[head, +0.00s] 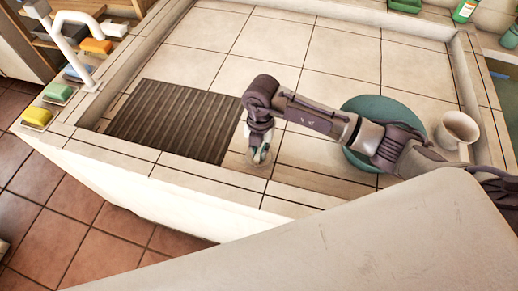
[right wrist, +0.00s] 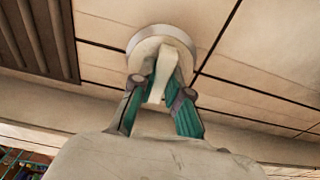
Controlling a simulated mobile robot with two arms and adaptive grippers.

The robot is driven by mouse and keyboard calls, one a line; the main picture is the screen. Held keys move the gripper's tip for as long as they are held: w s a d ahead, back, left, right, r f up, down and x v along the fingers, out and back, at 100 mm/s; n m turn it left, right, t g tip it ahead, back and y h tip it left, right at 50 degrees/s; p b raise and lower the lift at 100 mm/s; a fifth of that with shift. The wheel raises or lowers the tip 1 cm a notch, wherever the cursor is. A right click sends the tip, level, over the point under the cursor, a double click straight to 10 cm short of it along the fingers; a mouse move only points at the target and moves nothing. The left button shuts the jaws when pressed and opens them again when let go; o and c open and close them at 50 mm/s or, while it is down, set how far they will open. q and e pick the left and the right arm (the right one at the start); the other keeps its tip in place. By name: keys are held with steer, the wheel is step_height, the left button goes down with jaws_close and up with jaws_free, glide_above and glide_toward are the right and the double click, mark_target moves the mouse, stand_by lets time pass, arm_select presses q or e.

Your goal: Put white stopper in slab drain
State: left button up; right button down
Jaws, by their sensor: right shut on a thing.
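My right gripper (head: 260,153) points down over the tiled slab (head: 300,62), just right of the dark ribbed mat. In the right wrist view, its two teal fingers (right wrist: 160,95) are shut on the narrow grip of the white stopper (right wrist: 157,50). The stopper's round, pale disc shows beyond the fingertips, close to the tiles. I cannot tell whether it touches the slab. In the head view the stopper is mostly hidden by the gripper. No drain opening is visible; the area under the stopper is hidden. My left gripper is in neither view.
The ribbed mat (head: 172,120) lies left of the gripper. A teal round dish (head: 358,107) lies partly under my right arm, with a white mug (head: 458,130) beside it. A white tap (head: 78,40) and soaps (head: 38,116) line the left edge. The slab's back is clear.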

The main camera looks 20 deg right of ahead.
steer(key=shift+f+b, duration=0.3)
steer(key=shift+f, duration=0.2)
steer(key=c, duration=1.4)
jaws_free()
steer(key=shift+c, duration=0.2)
steer(key=shift+r, duration=0.1)
step_height(320, 180, up, 11)
steer(key=w+p, duration=0.1)
steer(key=p, duration=0.7)
steer(key=shift+d, duration=0.3)
